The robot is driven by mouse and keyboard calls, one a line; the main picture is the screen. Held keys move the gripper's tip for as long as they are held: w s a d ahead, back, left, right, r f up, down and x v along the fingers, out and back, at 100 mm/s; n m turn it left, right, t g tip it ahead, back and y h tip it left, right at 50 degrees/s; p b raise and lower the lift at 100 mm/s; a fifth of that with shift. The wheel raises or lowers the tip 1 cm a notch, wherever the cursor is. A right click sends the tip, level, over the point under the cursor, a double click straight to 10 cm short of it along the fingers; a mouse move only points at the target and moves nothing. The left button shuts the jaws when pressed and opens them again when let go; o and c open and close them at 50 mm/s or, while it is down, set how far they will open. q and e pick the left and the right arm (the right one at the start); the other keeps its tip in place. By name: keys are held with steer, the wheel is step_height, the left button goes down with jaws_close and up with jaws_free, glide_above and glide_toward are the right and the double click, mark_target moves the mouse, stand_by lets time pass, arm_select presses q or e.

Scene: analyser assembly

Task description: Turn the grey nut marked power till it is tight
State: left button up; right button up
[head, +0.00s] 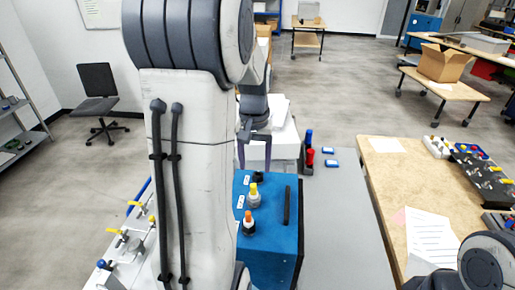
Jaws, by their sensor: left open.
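A blue analyser box (285,250) stands on the grey bench, partly hidden by my left arm. On its top are a grey fitting with a yellow tip (254,196), a fitting with an orange tip (249,223) and a small black fitting (258,177). White labels sit beside them, too small to read, so I cannot tell which nut is marked power. My left gripper (254,156) is open, its fingers pointing down beyond the far edge of the box, in front of a white box. It holds nothing that I can see. My right gripper is out of view.
A black bar handle (287,206) rises on the box. The white box (285,143), red and blue bottles (309,150) and small blue items stand behind. Valves with yellow handles (135,232) are at left. The grey bench (345,225) is clear right of the box.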

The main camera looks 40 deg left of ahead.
mark_target(253, 193)
arm_select(q)
steer(key=shift+a, duration=0.3)
steer(key=shift+f+b, duration=0.95)
step_height(253, 193, down, 11)
steer(key=b, duration=0.8)
